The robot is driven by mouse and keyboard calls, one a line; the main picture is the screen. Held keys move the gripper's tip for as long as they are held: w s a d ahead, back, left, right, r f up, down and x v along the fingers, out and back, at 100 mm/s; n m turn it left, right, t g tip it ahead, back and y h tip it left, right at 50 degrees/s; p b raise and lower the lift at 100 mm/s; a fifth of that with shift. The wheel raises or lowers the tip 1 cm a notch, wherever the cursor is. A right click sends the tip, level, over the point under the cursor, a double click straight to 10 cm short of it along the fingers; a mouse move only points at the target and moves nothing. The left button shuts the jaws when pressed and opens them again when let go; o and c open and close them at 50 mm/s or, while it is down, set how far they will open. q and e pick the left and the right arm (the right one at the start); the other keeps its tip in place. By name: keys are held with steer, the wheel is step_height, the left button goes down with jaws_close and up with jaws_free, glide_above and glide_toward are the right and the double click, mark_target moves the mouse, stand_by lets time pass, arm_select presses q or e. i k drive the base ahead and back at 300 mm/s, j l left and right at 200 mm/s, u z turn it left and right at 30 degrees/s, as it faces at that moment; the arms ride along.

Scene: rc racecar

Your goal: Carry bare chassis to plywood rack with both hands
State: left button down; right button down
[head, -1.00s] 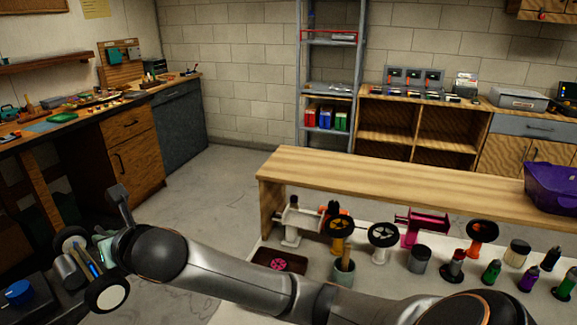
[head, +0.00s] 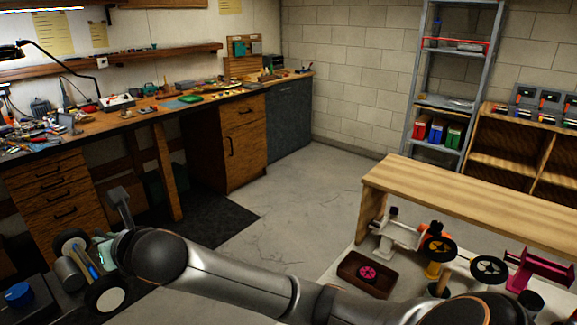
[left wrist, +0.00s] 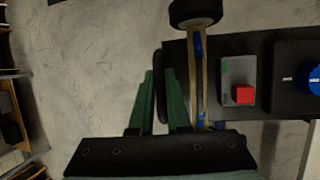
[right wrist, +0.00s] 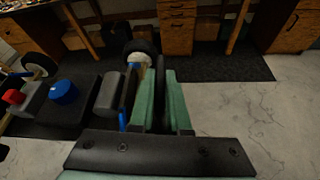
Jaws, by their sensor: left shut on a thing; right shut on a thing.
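The bare chassis (head: 70,272) shows at the lower left of the head view, with black-tyred wheels, a grey cylinder and a blue knob. My right gripper (head: 105,243), at the end of the arm crossing from the right, is shut on its edge. In the right wrist view the green fingers (right wrist: 160,80) clasp a dark plate edge beside a wheel. In the left wrist view my left gripper (left wrist: 160,85) is shut on the chassis's dark edge, beside a red button and the blue knob. The head view does not show this gripper. A wooden cubby unit (head: 507,146), possibly the plywood rack, stands at right.
A cluttered workbench (head: 190,105) with drawers runs along the left wall. A grey metal shelf (head: 411,100) stands behind. Open concrete floor (head: 285,205) and a dark mat (head: 215,220) lie between.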

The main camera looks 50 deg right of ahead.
mark_target(459, 190)
steer(key=u, duration=0.7)
steer(key=i, duration=0.45)
steer(key=i+z, duration=0.4)
steer(key=i+j+z, duration=0.15)
steer(key=i+z, duration=0.3)
steer(key=i, duration=0.15)
steer(key=i+l+z, duration=0.1)
steer(key=i+z, duration=0.45)
steer(key=z, duration=0.15)
steer(key=i+j+z, duration=0.1)
steer(key=i+z, duration=0.2)
steer(key=i+l+z, duration=0.1)
steer(key=i+z, duration=0.45)
steer(key=z, duration=0.2)
steer(key=i+z, duration=0.35)
steer(key=k, duration=0.1)
